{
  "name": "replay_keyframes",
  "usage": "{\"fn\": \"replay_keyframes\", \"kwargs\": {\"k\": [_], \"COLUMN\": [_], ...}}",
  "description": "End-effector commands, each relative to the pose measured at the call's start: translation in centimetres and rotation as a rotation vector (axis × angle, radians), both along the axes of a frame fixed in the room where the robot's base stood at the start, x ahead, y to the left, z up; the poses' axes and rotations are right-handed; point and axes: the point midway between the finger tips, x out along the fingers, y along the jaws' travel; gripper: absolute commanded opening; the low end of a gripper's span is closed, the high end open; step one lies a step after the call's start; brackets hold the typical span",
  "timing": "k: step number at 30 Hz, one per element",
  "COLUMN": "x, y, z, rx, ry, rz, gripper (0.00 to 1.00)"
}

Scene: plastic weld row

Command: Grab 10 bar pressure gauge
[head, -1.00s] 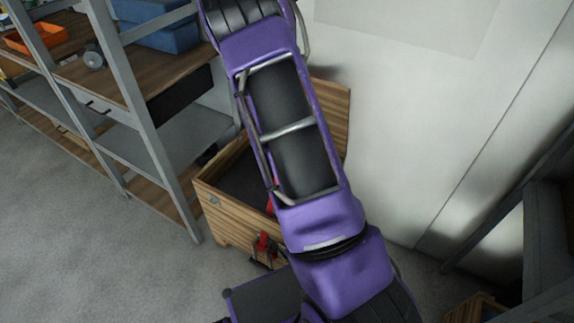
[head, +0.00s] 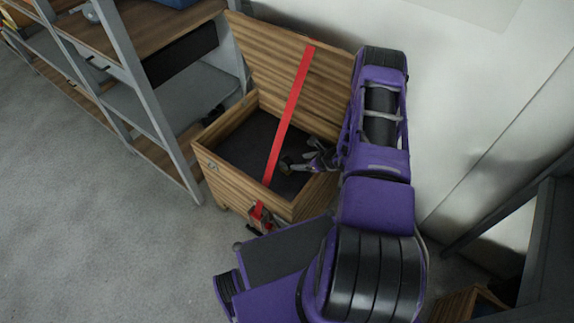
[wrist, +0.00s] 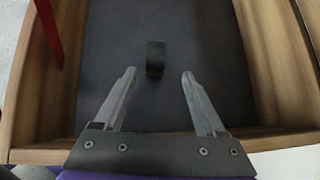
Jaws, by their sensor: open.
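A small dark, rounded object, which looks like the pressure gauge (wrist: 156,58), is inside the wooden crate (head: 245,197) on its dark floor. It is seen edge-on, so no dial or marking can be read. It also shows in the head view as a small dark shape (head: 287,165) near the crate's right side. My gripper (wrist: 158,75) is open and empty. In the wrist view the gauge lies just beyond the fingertips, between their lines and slightly left of centre. In the head view my gripper (head: 312,158) reaches into the crate from the right.
The crate's lid (head: 270,65) stands open at the back. A red strap (head: 290,110) runs from the lid down across the opening to the front buckle. A metal shelf rack (head: 150,110) stands left. A white wall is behind on the right. Grey floor (head: 90,230) is clear at front left.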

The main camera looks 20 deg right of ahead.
Motion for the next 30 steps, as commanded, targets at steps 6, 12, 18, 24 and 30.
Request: {"fn": "replay_keyframes", "kwargs": {"k": [6, 12, 18, 24, 30], "x": [2.9, 4.3, 5.3, 7.2, 7.7], "y": [1.6, 2.3, 3.3, 4.7, 4.9], "z": [-3.6, -4.9, -6.0, -7.8, -8.3], "rx": [-0.002, -0.002, -0.002, -0.003, -0.003], "ry": [0.000, 0.000, 0.000, 0.000, 0.000], "rz": [0.004, 0.002, 0.006, 0.004, 0.003], "gripper": [0.72, 0.72, 0.72, 0.72, 0.72]}}
